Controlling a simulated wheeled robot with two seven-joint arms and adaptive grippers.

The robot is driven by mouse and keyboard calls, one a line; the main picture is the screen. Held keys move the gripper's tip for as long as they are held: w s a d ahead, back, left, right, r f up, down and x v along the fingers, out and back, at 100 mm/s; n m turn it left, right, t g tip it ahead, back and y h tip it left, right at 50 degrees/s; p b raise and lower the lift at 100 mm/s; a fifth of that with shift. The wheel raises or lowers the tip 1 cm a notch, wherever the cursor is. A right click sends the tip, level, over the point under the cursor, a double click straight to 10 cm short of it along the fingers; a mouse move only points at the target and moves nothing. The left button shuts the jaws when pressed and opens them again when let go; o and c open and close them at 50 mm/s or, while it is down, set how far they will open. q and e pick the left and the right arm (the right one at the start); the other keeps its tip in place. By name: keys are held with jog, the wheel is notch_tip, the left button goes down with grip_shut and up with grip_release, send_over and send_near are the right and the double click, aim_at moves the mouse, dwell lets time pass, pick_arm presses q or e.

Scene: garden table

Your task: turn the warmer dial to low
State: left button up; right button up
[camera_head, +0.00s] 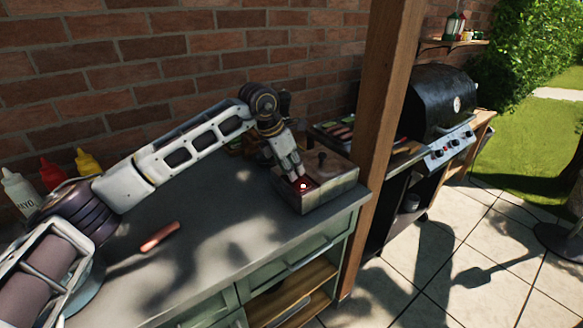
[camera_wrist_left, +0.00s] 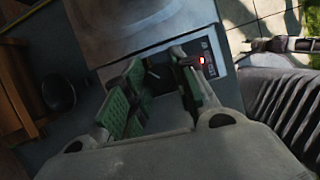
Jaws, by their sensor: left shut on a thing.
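The warmer (camera_head: 336,190) is a grey metal box with a knobbed lid near the right end of the counter. Its front panel (camera_wrist_left: 207,85) has a small red light (camera_wrist_left: 201,60), which also glows in the head view (camera_head: 303,186). My left gripper (camera_head: 297,176) reaches down to this panel. In the wrist view, its green-padded fingers (camera_wrist_left: 160,85) stand on either side of the dark dial (camera_wrist_left: 154,73), closed on it. The dial is mostly hidden by the fingers, and its setting cannot be read. My right gripper is not in view.
White, red and yellow bottles (camera_head: 88,162) stand at the left by the brick wall. A wooden post (camera_head: 383,110) rises just right of the warmer, with a black grill (camera_head: 440,100) beyond.

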pick_arm(q)
jog(key=shift+w+r+m, duration=0.1)
jog(key=shift+m, duration=0.4)
jog(key=shift+m+g, duration=0.3)
jog(key=shift+m, duration=0.2)
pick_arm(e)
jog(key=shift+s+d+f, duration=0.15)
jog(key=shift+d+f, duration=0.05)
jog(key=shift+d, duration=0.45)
pick_arm(q)
jog(key=shift+h, duration=0.3)
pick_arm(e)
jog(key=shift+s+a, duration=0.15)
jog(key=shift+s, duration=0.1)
pick_arm(q)
jog(key=o, duration=1)
jog(key=shift+a+r, duration=0.3)
jog(key=shift+r, duration=0.3)
jog(key=v, duration=1)
jog(key=shift+r, duration=0.3)
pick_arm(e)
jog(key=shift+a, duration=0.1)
